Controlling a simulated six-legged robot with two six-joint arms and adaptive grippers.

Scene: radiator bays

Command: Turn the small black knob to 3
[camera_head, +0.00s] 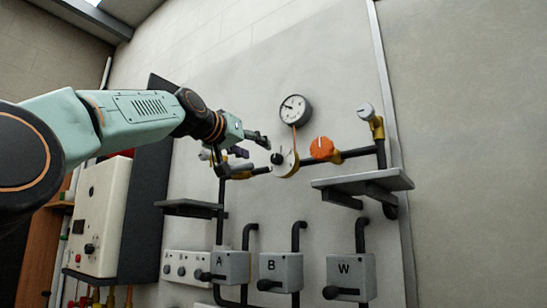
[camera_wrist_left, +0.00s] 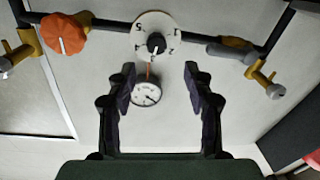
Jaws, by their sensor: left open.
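The small black knob (camera_head: 277,159) sits at the centre of a white round dial (camera_head: 290,165) on the wall pipe. In the left wrist view the black knob (camera_wrist_left: 156,43) and its white dial (camera_wrist_left: 145,27) lie just beyond the fingertips, and numbers show on the dial's rim, some hard to read. My left gripper (camera_head: 254,146) is open and empty, close to the dial at its left. In the wrist view my left gripper's fingers (camera_wrist_left: 160,69) stand wide apart, with the knob between their lines and not touched. My right gripper is not in view.
An orange knob (camera_head: 322,149) is right of the dial, and a round gauge (camera_head: 295,109) is above. A grey shelf (camera_head: 362,184) juts out at the right. Boxes marked A (camera_head: 231,267), B (camera_head: 281,272) and W (camera_head: 350,277) are below. A white panel (camera_head: 100,215) stands left.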

